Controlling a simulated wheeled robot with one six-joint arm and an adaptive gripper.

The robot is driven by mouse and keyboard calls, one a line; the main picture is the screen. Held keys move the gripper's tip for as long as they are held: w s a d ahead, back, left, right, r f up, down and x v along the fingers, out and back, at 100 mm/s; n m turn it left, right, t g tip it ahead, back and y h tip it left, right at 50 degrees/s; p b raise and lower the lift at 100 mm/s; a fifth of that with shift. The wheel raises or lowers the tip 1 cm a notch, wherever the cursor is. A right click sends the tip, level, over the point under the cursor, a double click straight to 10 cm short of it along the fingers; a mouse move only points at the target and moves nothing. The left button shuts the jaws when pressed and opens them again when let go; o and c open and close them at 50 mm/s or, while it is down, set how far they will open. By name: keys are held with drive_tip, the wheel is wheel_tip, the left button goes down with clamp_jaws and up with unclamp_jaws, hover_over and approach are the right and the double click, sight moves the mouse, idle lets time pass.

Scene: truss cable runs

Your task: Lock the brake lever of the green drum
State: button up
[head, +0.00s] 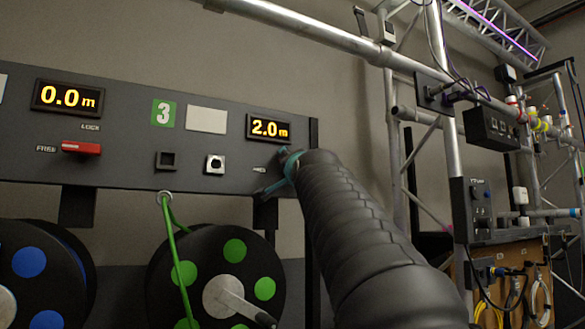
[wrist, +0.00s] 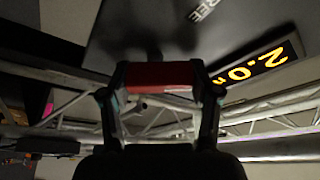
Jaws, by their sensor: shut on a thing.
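The green drum (head: 181,246) is a black reel with green spots, low in the head view, with a green cable running up to a ring on the panel. Its panel section carries a green "3" sign and a display (head: 268,128) reading 2.0 m. My gripper (wrist: 160,85) is shut on the red brake lever (wrist: 160,75) in the wrist view, one finger on each side. In the head view, my gripper (head: 278,172) is at the panel below the display, and my arm hides the lever. A partial "FREE" label shows in the wrist view; I cannot tell the lever's setting.
Another red lever (head: 81,147) sits at left between FREE and LOCK labels, under a display (head: 67,96) reading 0.0 m. A blue-spotted drum (head: 75,260) hangs below it. A metal truss (head: 330,42) with boxes and cables stands at right.

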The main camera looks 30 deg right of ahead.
drive_tip(key=m+g, duration=0.1)
drive_tip(key=m, duration=0.1)
drive_tip(key=m+g, duration=0.1)
drive_tip(key=m, duration=0.2)
drive_tip(key=shift+d+h, duration=0.1)
drive_tip(key=shift+h, duration=0.3)
drive_tip(key=shift+f+m+g, duration=0.1)
drive_tip(key=shift+m+g, duration=0.4)
drive_tip(key=shift+m, duration=1)
drive_tip(key=o, duration=1.2)
drive_tip(key=shift+c, duration=0.2)
drive_tip(key=shift+s, duration=0.1)
drive_tip(key=v, duration=1.1)
drive_tip(key=shift+s, duration=0.35)
